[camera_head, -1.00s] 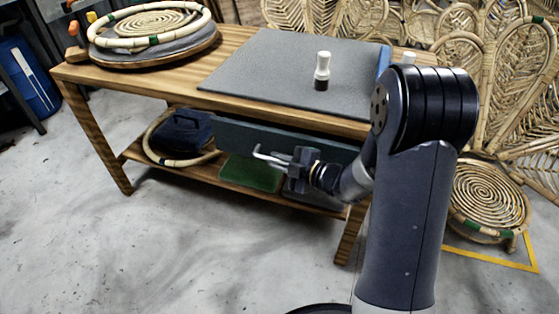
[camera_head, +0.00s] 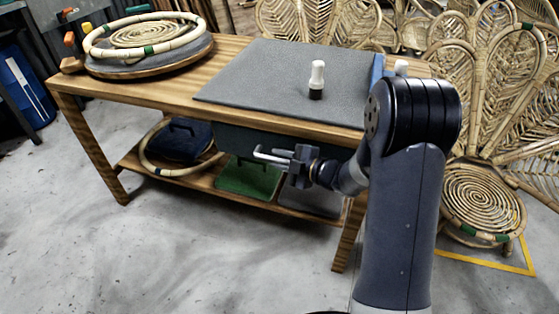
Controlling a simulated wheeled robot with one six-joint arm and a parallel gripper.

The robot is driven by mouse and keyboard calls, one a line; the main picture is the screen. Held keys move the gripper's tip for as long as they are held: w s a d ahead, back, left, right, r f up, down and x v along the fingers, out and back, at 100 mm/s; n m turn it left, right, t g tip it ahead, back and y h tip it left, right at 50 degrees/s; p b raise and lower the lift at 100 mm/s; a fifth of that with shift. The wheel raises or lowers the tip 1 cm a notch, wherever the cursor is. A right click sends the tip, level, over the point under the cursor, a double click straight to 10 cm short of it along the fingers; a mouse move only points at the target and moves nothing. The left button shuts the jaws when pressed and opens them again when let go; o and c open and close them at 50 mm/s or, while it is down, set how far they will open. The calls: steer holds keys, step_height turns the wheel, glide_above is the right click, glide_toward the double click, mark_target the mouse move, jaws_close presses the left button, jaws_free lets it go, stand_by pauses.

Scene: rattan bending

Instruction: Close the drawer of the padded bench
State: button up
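The padded bench (camera_head: 238,51) is a wooden table with a grey pad on top. Its dark drawer front (camera_head: 236,137) shows just under the front edge of the top. It looks close to flush, but a small gap cannot be ruled out. A pale metal bar handle (camera_head: 268,156) is in front of the drawer's face. My gripper (camera_head: 292,160) is at the right end of this bar, touching or very near it. Whether its fingers are shut on the bar is unclear. My arm hides the drawer's right end.
A white-and-black bottle (camera_head: 316,80) stands on the pad. A round rattan piece (camera_head: 150,36) lies at the top's left end. Rattan chairs (camera_head: 480,195) stand right. Floor in front is clear.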

steer(key=shift+o, duration=1.2)
steer(key=p+v, duration=0.2)
steer(key=v, duration=0.8)
steer(key=shift+s+d, duration=0.25)
steer(key=shift+s, duration=0.05)
steer(key=shift+r, duration=0.1)
steer(key=b+x, duration=0.2)
steer(key=x, duration=0.9)
steer(key=shift+a, duration=0.1)
steer(key=shift+s, duration=0.5)
steer(key=shift+s+a, duration=0.15)
steer(key=shift+s, duration=0.35)
